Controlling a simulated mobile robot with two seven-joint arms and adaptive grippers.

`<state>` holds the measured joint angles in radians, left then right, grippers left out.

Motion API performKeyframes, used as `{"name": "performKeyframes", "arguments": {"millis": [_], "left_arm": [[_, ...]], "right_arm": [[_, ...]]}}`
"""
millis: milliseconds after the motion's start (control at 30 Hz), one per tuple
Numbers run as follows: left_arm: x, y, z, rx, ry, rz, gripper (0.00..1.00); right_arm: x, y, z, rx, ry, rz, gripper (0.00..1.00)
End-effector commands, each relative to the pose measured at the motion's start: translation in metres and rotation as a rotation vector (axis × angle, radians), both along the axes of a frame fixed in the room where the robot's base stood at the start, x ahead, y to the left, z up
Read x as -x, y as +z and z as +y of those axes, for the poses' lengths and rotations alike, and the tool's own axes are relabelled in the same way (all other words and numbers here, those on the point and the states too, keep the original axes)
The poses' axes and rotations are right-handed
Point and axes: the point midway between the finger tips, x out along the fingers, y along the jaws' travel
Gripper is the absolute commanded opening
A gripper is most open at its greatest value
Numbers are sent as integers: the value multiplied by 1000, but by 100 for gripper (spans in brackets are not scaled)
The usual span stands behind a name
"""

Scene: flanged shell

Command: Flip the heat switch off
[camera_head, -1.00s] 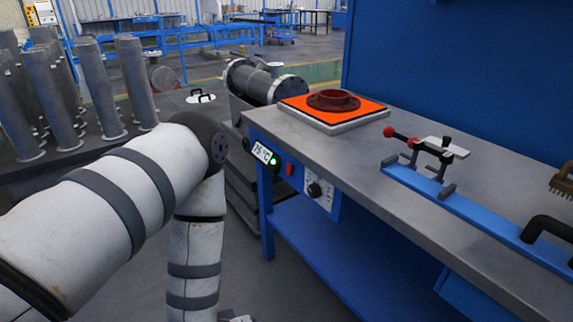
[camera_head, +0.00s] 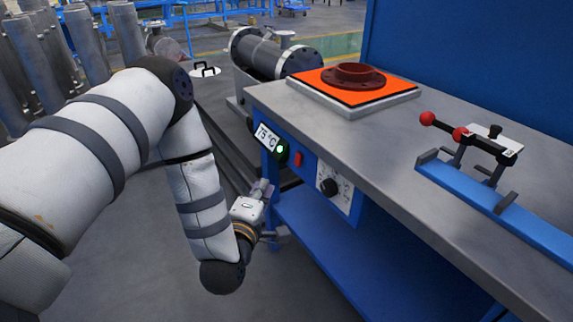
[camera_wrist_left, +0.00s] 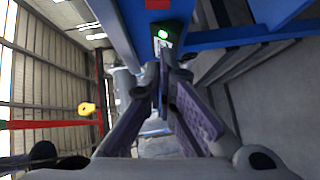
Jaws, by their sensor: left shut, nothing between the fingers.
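The red heat switch (camera_head: 298,159) is on the blue front panel of the bench, between the lit green lamp (camera_head: 280,148) and the black dial (camera_head: 330,187). The display (camera_head: 266,136) reads 75 °C. My left gripper (camera_head: 264,187) is shut and empty, below and a little left of the switch and apart from it. In the left wrist view its fingertips (camera_wrist_left: 167,72) come together below the green lamp (camera_wrist_left: 162,35), and part of the red switch (camera_wrist_left: 157,4) shows at the top edge. My right gripper is not in view.
A red-brown flange (camera_head: 352,76) sits on the orange hot plate (camera_head: 388,93) on the bench top. A clamp with red knobs (camera_head: 470,136) stands on a blue rail to the right. A flanged pipe (camera_head: 272,54) lies behind the bench's left end. A blue lower shelf (camera_head: 330,240) is under the bench.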

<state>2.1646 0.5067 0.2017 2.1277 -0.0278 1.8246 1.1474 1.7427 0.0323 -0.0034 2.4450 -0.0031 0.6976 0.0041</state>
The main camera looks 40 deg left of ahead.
Motion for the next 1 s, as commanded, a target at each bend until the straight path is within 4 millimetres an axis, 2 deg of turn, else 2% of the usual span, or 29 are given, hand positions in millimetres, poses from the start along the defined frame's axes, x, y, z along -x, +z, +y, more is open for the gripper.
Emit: {"name": "performKeyframes", "arguments": {"millis": [433, 600, 767, 1000], "left_arm": [[-85, -13, 36, -3, 0, 0, 0], [-110, -18, 25, -2, -2, 1, 0], [-119, -19, 21, -1, -1, 2, 0], [-120, -18, 20, 0, -1, 1, 0]], "right_arm": [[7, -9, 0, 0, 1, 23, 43], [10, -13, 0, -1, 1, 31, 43], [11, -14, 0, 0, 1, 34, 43], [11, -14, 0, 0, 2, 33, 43]]}}
